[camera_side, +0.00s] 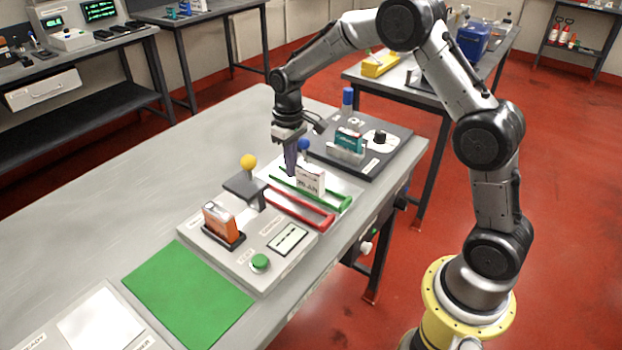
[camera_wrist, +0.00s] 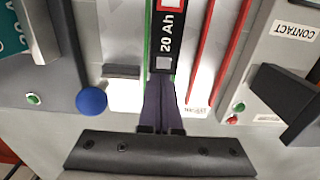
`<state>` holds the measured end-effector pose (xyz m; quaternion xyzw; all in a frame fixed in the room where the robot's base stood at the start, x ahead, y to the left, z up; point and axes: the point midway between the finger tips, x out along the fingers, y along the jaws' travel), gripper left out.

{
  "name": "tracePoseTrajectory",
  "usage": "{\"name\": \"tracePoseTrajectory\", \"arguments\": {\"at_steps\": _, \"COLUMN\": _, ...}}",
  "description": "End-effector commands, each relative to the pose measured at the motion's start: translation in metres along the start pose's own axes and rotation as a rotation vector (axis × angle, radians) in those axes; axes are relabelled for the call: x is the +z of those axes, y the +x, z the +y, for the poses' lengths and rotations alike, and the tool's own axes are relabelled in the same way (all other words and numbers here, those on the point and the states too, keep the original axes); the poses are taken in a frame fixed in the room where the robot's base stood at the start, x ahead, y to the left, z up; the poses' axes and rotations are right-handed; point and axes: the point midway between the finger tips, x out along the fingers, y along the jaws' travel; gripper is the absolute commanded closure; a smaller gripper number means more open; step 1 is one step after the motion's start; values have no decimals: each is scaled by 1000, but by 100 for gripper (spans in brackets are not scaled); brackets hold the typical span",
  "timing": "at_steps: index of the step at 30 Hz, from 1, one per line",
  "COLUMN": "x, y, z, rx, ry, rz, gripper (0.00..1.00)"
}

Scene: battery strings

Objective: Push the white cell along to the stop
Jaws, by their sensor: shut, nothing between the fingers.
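The white cell (camera_side: 310,181) stands upright in the green-railed lane (camera_side: 345,203) in the side view. In the wrist view the cell's top (camera_wrist: 167,35) shows a black "20 Ah" label, with a green rail along its left. My gripper (camera_side: 291,173) is shut and empty, pointing down just behind the cell. In the wrist view its fingertips (camera_wrist: 161,82) reach the cell's near end. They look to be touching it, but I cannot be sure. I cannot make out the stop clearly; the lane's front end in the side view is clear of the cell.
Red rails (camera_side: 300,210) run beside the green lane. A tester holds an orange cell (camera_side: 219,221) and a green button (camera_side: 260,262). A yellow-knobbed lever (camera_side: 249,162) stands left. A teal cell (camera_side: 349,140) and blue knob (camera_wrist: 91,100) are on the other side. A green mat (camera_side: 188,292) lies empty.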

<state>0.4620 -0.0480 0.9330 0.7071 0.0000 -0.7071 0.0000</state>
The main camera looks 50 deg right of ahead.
Motion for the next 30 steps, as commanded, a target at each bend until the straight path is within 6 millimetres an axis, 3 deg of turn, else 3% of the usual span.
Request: {"name": "tracePoseTrajectory", "arguments": {"at_steps": 30, "x": 0, "y": 9, "z": 0, "rx": 0, "ry": 0, "rz": -1, "gripper": 100}}
